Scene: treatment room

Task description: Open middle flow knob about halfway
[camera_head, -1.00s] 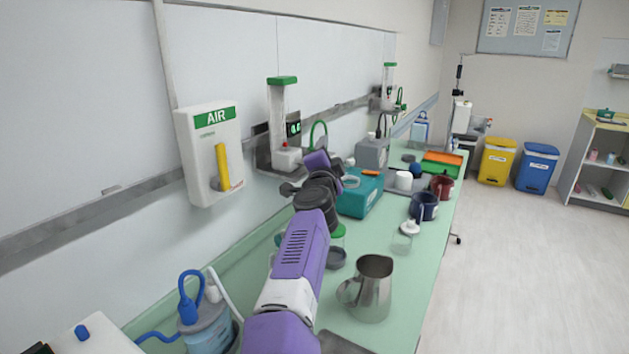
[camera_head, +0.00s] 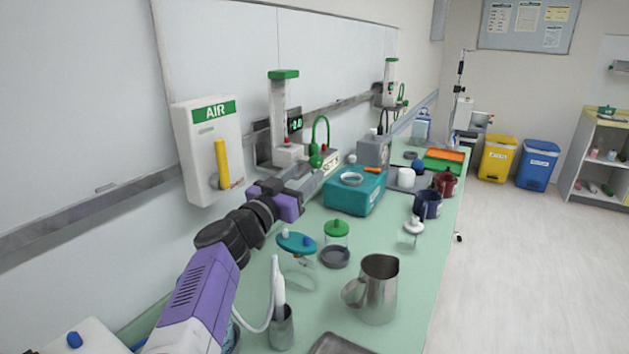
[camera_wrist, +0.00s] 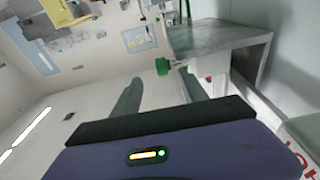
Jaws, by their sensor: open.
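The middle flow unit (camera_head: 286,115) is a clear column with a green cap and a small green-lit display, on the wall rail. A green knob (camera_head: 316,160) shows at its lower right, below a looped green tube; I take it to be the flow knob. My gripper (camera_head: 312,178) is just below and in front of this unit. In the wrist view a green knob (camera_wrist: 162,66) on a short stem lies beyond my open fingers (camera_wrist: 160,92), roughly between them in the picture. The fingers look empty and apart from it. The knob's turn angle cannot be told.
A teal box (camera_head: 345,196), a green-lidded jar (camera_head: 336,240) and a steel pitcher (camera_head: 376,290) stand on the counter. A grey metal bracket (camera_wrist: 215,38) is close to my fingers.

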